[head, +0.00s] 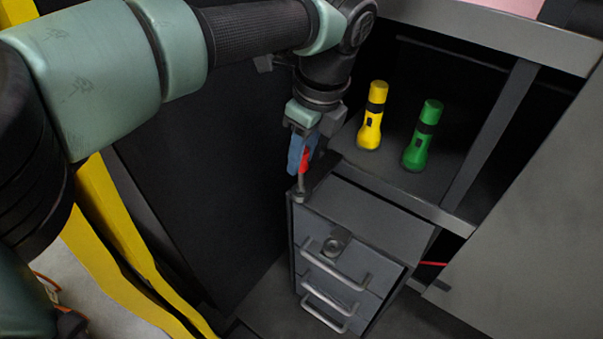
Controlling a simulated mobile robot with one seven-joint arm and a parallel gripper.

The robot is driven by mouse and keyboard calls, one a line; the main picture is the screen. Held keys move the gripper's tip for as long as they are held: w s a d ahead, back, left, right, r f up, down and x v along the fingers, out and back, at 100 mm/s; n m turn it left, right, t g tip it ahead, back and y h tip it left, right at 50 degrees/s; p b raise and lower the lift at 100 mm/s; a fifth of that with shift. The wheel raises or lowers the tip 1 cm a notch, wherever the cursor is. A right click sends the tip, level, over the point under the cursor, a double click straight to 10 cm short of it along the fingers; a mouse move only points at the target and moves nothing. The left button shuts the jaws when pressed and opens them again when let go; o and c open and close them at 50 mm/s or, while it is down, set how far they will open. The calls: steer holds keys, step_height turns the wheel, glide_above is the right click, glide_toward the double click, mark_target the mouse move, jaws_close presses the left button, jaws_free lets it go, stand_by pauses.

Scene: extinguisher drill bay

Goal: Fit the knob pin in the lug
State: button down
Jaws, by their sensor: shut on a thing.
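My gripper (301,152) points down above the left back corner of a grey drawer cabinet. Its blue-grey fingers are shut on the knob pin (304,161). The pin has a red knob and a thin grey shaft that hangs close to upright. The lug (299,196) is a small grey piece at the top left corner of the cabinet. The shaft's lower end meets the lug in this view. I cannot tell whether the tip is in the hole or just above it, as the hole is too small to see.
The drawer cabinet (385,222) has bar handles and a round fitting (338,241) on its front. A dark panel (205,170) stands to the left.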

steer(key=shift+r+p, duration=0.85)
steer(key=shift+r, duration=1.15)
